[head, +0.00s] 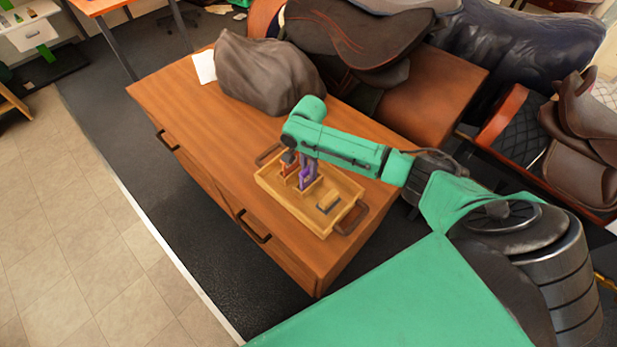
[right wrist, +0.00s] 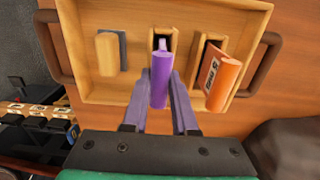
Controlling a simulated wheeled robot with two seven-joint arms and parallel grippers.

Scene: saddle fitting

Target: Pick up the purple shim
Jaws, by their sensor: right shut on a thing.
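The purple shim (right wrist: 160,82) stands at the middle slot of the wooden tray (right wrist: 262,18), its near end toward the camera. My right gripper (right wrist: 162,76) has one finger on each side of it and is shut on it. In the head view, the purple shim (head: 307,182) is partly hidden by my right gripper (head: 309,162), which points down over the tray (head: 335,222). I cannot tell whether the shim's lower end is clear of its slot. My left gripper is not in view.
An orange shim (right wrist: 222,80) with a white label leans in the slot beside the purple one. A wooden block with a dark piece (right wrist: 108,54) lies on the other side. A grey-brown covered lump (head: 265,75) and saddles stand farther back. The tabletop (head: 190,110) left of the tray is clear.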

